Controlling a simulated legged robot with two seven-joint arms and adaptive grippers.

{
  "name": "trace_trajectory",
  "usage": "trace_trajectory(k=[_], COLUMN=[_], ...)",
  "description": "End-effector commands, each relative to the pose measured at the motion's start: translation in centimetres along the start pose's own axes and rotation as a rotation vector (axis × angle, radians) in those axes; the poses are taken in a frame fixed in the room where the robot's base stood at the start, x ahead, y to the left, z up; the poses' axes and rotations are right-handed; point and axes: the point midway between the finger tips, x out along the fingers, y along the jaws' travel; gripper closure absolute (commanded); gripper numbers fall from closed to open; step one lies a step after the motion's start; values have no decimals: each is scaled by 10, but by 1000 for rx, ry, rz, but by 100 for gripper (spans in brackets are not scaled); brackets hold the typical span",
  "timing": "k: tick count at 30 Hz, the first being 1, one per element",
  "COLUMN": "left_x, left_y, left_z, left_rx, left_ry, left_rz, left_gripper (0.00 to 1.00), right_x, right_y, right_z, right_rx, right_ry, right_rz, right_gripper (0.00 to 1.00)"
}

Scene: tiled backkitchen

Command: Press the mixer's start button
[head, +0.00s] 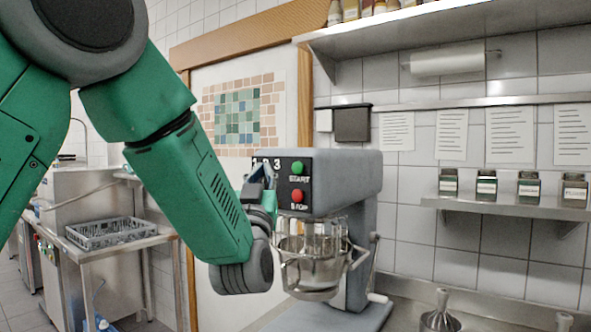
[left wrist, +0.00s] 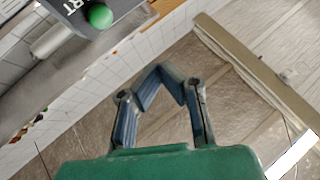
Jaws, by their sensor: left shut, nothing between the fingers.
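The grey mixer (head: 345,180) stands on the counter with a steel bowl (head: 318,262) under its head. On its dark front panel are a green START button (head: 298,167) and a red STOP button (head: 297,196) below it. My left gripper (head: 262,174) is at the panel's left side, left of the green button, and partly covers the area under the "1 2 3" marks. In the left wrist view its blue-grey fingers (left wrist: 163,74) are shut and empty. The green button (left wrist: 100,16) is up and left of the fingertips there, clearly apart. My right gripper is not seen.
A shelf with several jars (head: 485,187) is on the tiled wall at right, with paper sheets (head: 510,135) above. A whisk-like tool (head: 440,312) is on the counter at lower right. A grey rack (head: 110,231) rests on a steel table at left.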

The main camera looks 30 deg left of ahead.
Motion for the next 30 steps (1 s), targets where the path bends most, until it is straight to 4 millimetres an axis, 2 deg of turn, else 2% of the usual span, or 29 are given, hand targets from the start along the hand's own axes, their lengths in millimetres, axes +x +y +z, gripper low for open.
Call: trace_trajectory(k=[10, 15, 30], left_x=[34, 45, 51], left_y=[25, 33, 38], left_z=[24, 33, 37], left_rx=[-1, -1, -1], left_ry=[0, 0, -1], left_rz=[0, 0, 1], left_gripper=[100, 100, 100], right_x=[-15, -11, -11], right_y=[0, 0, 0], right_z=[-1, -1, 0], right_rx=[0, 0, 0], right_ry=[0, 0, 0], right_rz=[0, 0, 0], right_gripper=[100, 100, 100])
